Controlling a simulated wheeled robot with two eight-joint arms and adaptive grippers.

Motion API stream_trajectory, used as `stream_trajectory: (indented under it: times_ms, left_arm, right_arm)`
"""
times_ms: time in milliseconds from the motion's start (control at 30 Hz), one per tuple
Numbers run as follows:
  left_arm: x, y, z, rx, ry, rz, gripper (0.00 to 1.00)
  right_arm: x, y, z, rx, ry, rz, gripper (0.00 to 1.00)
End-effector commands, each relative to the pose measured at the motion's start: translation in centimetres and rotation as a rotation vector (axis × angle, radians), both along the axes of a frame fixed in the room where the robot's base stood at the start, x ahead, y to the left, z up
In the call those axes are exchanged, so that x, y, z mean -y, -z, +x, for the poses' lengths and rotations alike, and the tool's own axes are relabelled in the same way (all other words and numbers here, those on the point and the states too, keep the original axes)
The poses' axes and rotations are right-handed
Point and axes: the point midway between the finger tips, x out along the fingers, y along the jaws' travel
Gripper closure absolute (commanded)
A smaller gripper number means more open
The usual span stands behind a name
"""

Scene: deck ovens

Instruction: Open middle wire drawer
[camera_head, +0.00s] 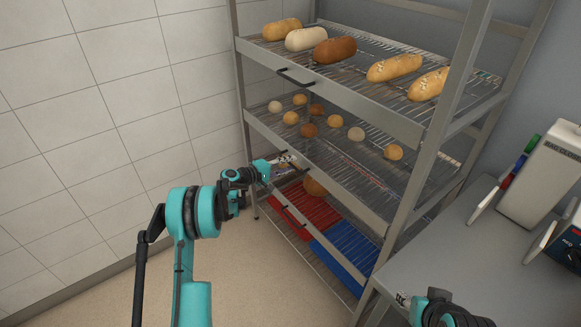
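The middle wire drawer (335,184) holds several small round rolls and sits in a metal rack. Its front rail runs down to the right, and it looks level with the rack's front. My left gripper (287,159) is at the left part of this rail, where it covers the place of the handle. I cannot tell whether its fingers touch or grip the handle; they are too small to make out. My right gripper (402,298) shows only in part at the bottom edge, over the grey table, with its fingers unclear.
The upper wire drawer (350,97) carries several loaves and has a black handle (295,78). The bottom drawer has red (306,211) and blue (345,262) mats and a black handle (293,217). A grey table (455,250) with a boxy device (543,175) stands right. The floor at left is free.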

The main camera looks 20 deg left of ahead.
Motion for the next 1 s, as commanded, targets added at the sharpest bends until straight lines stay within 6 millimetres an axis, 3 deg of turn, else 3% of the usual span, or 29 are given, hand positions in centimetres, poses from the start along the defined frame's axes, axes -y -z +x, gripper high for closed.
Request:
stream_trajectory:
  times_ms: [367,500,1000]
  left_arm:
    - [0.59,0.1,0.78,0.0,-0.001,0.0,0.7]
    - [0.6,0.1,0.78,0.0,-0.001,0.0,1.0]
    - [0.25,0.13,0.37,0.0,-0.001,0.002,1.0]
  right_arm:
    - [0.0,0.29,0.0,0.0,0.0,0.0,0.6]
    - [0.0,0.3,0.02,0.0,0.0,0.0,0.6]
    - [0.0,0.3,0.01,0.0,0.0,0.0,0.6]
